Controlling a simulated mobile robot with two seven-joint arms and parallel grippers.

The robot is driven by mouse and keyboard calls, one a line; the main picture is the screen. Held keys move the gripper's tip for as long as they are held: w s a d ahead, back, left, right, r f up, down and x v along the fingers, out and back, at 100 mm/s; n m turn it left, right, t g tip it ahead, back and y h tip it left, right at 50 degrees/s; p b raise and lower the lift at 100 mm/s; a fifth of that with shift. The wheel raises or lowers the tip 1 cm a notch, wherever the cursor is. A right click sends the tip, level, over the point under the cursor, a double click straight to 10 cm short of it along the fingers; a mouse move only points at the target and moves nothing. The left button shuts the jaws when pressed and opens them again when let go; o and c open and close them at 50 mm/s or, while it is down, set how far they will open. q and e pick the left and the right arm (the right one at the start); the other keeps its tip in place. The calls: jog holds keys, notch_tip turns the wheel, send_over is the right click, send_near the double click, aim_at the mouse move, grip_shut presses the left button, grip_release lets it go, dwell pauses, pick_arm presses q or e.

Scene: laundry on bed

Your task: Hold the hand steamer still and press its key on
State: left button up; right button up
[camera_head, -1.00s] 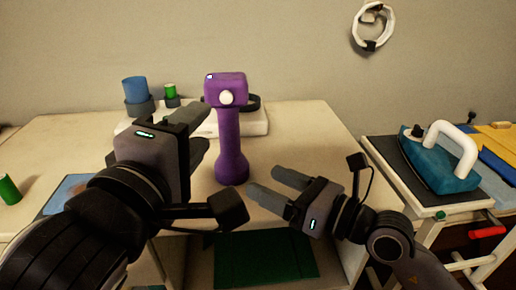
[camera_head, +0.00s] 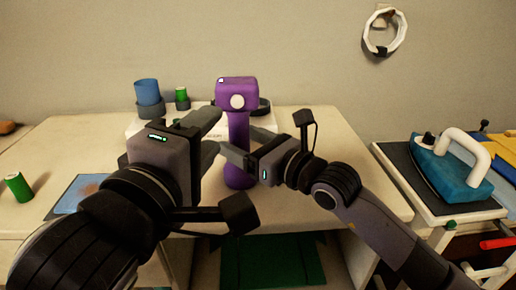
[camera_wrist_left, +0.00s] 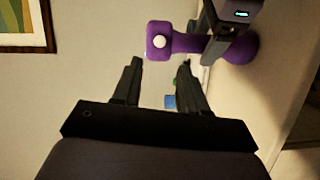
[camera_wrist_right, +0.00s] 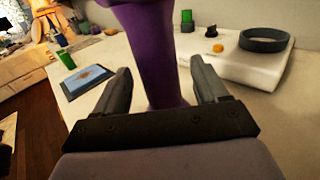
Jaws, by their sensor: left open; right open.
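The purple hand steamer (camera_head: 237,124) stands upright on the table, with a round white key (camera_head: 237,102) on its head facing me. My right gripper (camera_head: 240,147) is open at the handle. In the right wrist view the handle (camera_wrist_right: 152,50) runs between its two spread fingers; contact cannot be told. My left gripper (camera_head: 208,138) is open and empty, left of the steamer and nearer to me. In the left wrist view the key (camera_wrist_left: 159,42) lies beyond its fingertips. My right gripper hides part of the handle in the head view.
A white board (camera_wrist_right: 232,66) with a dark ring (camera_wrist_right: 264,39) lies behind the steamer. A blue cup (camera_head: 148,92) and green cylinders stand back left. A teal iron (camera_head: 450,165) rests on a side stand at right. A white ring hangs on the wall.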

jog(key=shift+w+a, duration=0.5)
jog(key=shift+a, duration=0.05)
jog(key=shift+c, duration=0.4)
jog(key=c, duration=1)
pick_arm(q)
jog(key=shift+c, duration=0.6)
pick_arm(e)
grip_shut()
pick_arm(q)
grip_shut()
